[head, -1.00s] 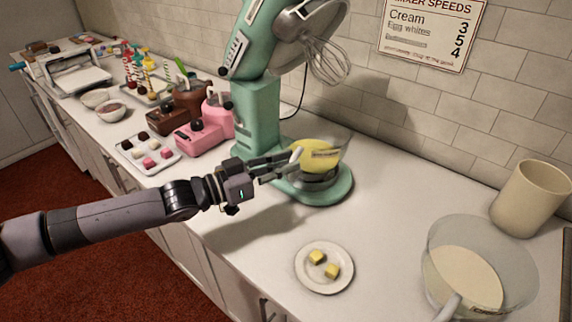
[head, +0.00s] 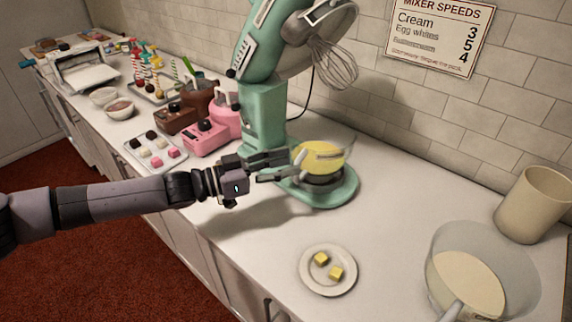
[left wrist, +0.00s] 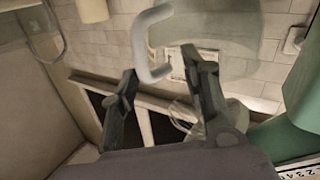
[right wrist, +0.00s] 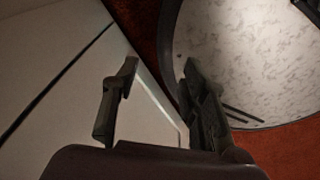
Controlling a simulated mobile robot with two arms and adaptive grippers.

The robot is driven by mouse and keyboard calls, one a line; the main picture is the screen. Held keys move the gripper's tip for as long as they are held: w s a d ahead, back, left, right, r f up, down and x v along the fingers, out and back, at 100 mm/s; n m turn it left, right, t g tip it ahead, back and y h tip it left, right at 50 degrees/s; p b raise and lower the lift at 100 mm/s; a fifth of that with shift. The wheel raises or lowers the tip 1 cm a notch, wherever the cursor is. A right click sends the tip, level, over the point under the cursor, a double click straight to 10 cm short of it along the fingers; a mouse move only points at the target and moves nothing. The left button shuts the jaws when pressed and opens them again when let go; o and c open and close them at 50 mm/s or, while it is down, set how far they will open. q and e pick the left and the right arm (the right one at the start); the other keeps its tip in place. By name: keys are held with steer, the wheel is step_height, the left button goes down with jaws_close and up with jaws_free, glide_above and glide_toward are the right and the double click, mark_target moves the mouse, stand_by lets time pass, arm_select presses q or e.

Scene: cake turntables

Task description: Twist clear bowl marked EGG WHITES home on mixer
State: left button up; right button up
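A clear bowl with yellow contents (head: 322,160) sits on the base of the mint-green mixer (head: 262,115), under the raised head and whisk. Its label is too small to read. Its pale handle (head: 299,158) points toward my left gripper (head: 288,164). The left wrist view shows the handle (left wrist: 146,40) between and just beyond the two spread fingertips, without a clear grip on it. My right gripper (right wrist: 160,68) is open and empty, away from the counter top. Another clear bowl with cream contents (head: 478,240) stands at the counter's right, its label also unreadable.
A plate with yellow cubes (head: 313,284) lies in front of the mixer. A beige canister (head: 533,203) stands at the right by the wall. A pink machine (head: 203,137) and a sweets tray (head: 132,151) are left of the mixer.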

arm_select(q)
steer(key=shift+o, duration=0.3)
steer(key=shift+a+f, duration=0.1)
steer(key=shift+a, duration=0.15)
